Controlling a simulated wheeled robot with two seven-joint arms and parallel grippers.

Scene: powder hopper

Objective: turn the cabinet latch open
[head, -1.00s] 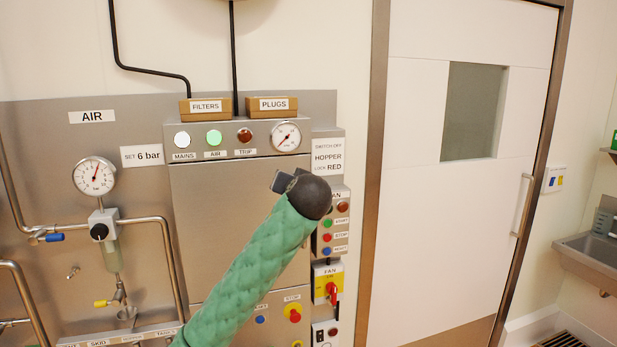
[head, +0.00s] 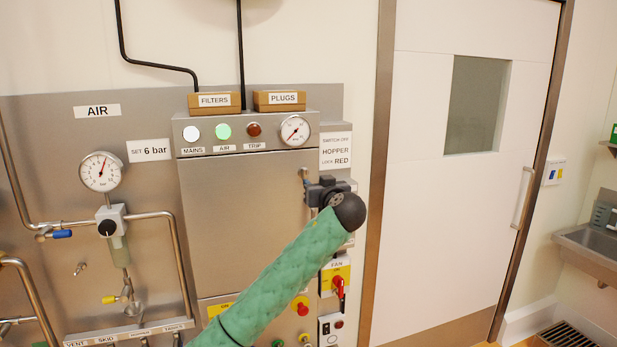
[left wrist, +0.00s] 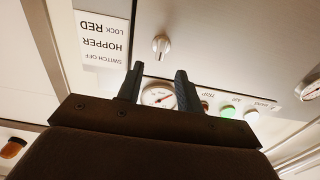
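The cabinet latch (left wrist: 160,44) is a small silver turn knob on the cabinet's front. In the left wrist view, which is upside down, it stands just beyond my fingertips. In the head view the latch (head: 304,173) shows at the right edge of the grey cabinet door (head: 240,220), partly hidden by my gripper. My left gripper (left wrist: 159,70) is open, with its two dark fingers apart and nothing between them. In the head view my left gripper (head: 312,190) is close to the latch; contact cannot be told. My right gripper is not in view.
A pressure gauge (head: 295,130) and indicator lamps sit above the door. Boxes marked FILTERS (head: 214,102) and PLUGS (head: 279,100) stand on top. A red fan switch (head: 338,285) is below my wrist. Air pipes (head: 180,260) run at left. A white room door (head: 430,220) is at right.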

